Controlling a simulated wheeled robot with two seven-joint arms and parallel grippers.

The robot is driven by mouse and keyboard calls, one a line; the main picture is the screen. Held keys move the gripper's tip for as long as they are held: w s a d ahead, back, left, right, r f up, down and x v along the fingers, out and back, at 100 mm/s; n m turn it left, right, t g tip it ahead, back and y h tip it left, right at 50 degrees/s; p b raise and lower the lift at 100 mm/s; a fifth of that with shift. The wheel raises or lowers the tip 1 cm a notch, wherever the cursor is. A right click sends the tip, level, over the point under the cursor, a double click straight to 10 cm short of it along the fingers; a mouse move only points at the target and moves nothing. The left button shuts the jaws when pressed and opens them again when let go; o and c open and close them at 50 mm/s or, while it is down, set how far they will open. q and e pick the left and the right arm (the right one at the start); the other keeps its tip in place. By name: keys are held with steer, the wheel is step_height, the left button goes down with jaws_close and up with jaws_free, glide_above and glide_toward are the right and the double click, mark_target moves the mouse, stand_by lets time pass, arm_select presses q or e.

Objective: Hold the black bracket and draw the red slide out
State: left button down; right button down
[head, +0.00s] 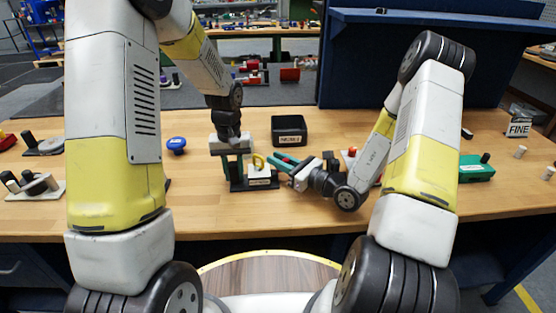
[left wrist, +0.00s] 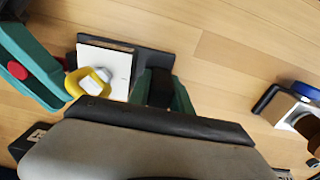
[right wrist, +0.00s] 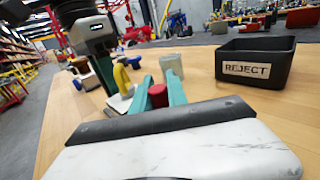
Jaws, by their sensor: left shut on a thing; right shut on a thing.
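The valve actuator has a dark base (head: 238,186), a white block (head: 259,172) and a yellow ring (head: 258,160). My left gripper (head: 236,174) points down at the base's left end. Its green fingers are shut on the black bracket (left wrist: 160,88), seen between them in the left wrist view. My right gripper (head: 284,163) comes in from the right, beside the yellow ring. Its green fingers are shut on the red slide (right wrist: 157,95), whose end shows between them in the right wrist view. Whether the slide still sits inside the block is hidden.
A black REJECT box (head: 289,124) stands behind the actuator. A blue knob part (head: 177,144) is to its left. A green case (head: 477,168) and a FINE sign (head: 519,128) lie at the right.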

arm_select(q)
steer(key=shift+s+f, duration=0.25)
arm_select(e)
steer(key=shift+d, duration=0.6)
arm_select(q)
steer(key=shift+a, duration=0.1)
arm_select(e)
steer(key=c, duration=1.3)
jaws_free()
steer(key=shift+d, duration=0.1)
steer(key=v, duration=1.2)
steer(key=shift+s, duration=0.1)
arm_select(q)
steer(key=c, duration=1.1)
jaws_free()
steer(key=shift+w, duration=0.15)
steer(key=shift+r, duration=0.1)
